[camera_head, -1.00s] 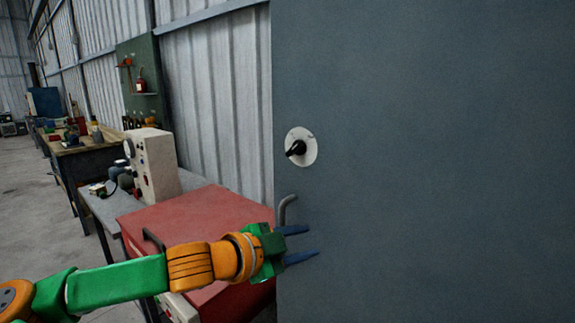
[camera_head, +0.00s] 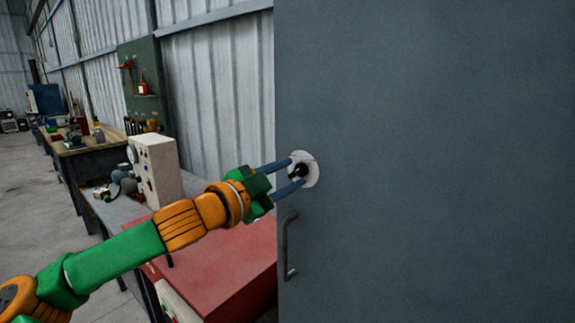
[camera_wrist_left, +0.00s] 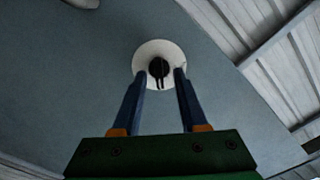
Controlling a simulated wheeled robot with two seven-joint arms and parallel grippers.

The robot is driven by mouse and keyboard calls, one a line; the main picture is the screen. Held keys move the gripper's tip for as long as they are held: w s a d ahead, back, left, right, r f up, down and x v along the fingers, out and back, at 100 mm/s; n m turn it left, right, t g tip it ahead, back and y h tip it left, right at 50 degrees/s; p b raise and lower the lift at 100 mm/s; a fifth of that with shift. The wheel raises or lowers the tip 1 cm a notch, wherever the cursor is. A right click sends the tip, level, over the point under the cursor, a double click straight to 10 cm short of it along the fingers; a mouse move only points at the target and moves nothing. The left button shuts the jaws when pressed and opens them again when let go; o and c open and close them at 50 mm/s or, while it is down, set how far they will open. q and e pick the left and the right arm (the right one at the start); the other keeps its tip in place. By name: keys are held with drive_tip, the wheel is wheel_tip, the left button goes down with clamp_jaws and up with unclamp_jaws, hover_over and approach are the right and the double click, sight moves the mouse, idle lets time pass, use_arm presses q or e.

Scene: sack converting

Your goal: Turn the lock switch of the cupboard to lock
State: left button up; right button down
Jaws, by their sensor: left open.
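The cupboard (camera_head: 420,160) is a large grey-blue panel filling the right of the head view. Its lock switch (camera_head: 299,171) is a black knob on a round white plate (camera_head: 311,175). My left gripper (camera_head: 297,172) is open, with its two blue fingers reaching to the plate, one on each side of the knob. In the left wrist view the knob (camera_wrist_left: 158,68) shows between the fingertips (camera_wrist_left: 160,78). I cannot tell whether the fingers touch it. The grey bar handle (camera_head: 287,248) is below the switch. My right gripper is not in view.
A red cabinet or box (camera_head: 225,262) stands below my left arm. A bench with a cream instrument box (camera_head: 155,168) is behind it, against a corrugated wall (camera_head: 215,95). A further workbench (camera_head: 85,150) stands at the left, with open floor beside it.

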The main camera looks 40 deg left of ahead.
use_arm(q)
drive_tip(key=shift+w, duration=0.1)
drive_tip(key=shift+c, duration=0.4)
clamp_jaws()
